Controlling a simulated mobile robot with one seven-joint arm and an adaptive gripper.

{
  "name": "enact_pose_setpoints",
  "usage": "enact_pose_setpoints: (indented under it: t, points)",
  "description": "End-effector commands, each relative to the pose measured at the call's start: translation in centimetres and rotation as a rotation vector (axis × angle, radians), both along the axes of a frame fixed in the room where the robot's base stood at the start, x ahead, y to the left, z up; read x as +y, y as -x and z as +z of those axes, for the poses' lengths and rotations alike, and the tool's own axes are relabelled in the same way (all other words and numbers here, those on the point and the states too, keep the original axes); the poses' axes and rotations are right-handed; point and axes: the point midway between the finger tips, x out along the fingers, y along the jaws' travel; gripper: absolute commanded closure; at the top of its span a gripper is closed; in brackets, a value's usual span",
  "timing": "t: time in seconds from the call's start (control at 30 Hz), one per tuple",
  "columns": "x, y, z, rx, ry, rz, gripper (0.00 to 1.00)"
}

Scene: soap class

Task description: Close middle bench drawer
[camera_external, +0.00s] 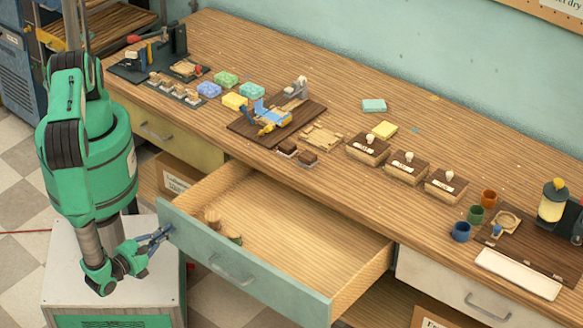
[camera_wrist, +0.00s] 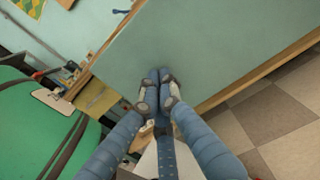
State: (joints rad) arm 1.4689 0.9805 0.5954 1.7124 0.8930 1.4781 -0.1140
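The middle bench drawer (camera_external: 290,227) is pulled far out of the bench, and its pale green front (camera_external: 285,292) faces the floor side. Its metal handle (camera_external: 232,272) is on that front. My gripper (camera_external: 163,236) is at the left end of the drawer front. In the wrist view, its blue fingers are together and empty (camera_wrist: 157,86), over the green drawer front (camera_wrist: 190,50). I cannot tell whether the tips touch it.
The wooden bench top (camera_external: 330,85) carries soap blocks, stamps (camera_external: 408,167), cups (camera_external: 461,231) and a white tray (camera_external: 518,273). Cardboard boxes (camera_external: 177,177) sit below.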

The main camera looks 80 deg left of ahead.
Motion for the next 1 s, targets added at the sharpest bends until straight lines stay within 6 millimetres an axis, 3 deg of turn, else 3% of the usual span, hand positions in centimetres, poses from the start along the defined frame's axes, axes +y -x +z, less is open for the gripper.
enact_pose_setpoints:
  t: [0.27,1.0]
  points:
    - [2.4,-2.2,0.1,0.001,-0.002,0.004,1.0]
    - [12.7,-12.4,0.1,0.001,-0.001,0.006,1.0]
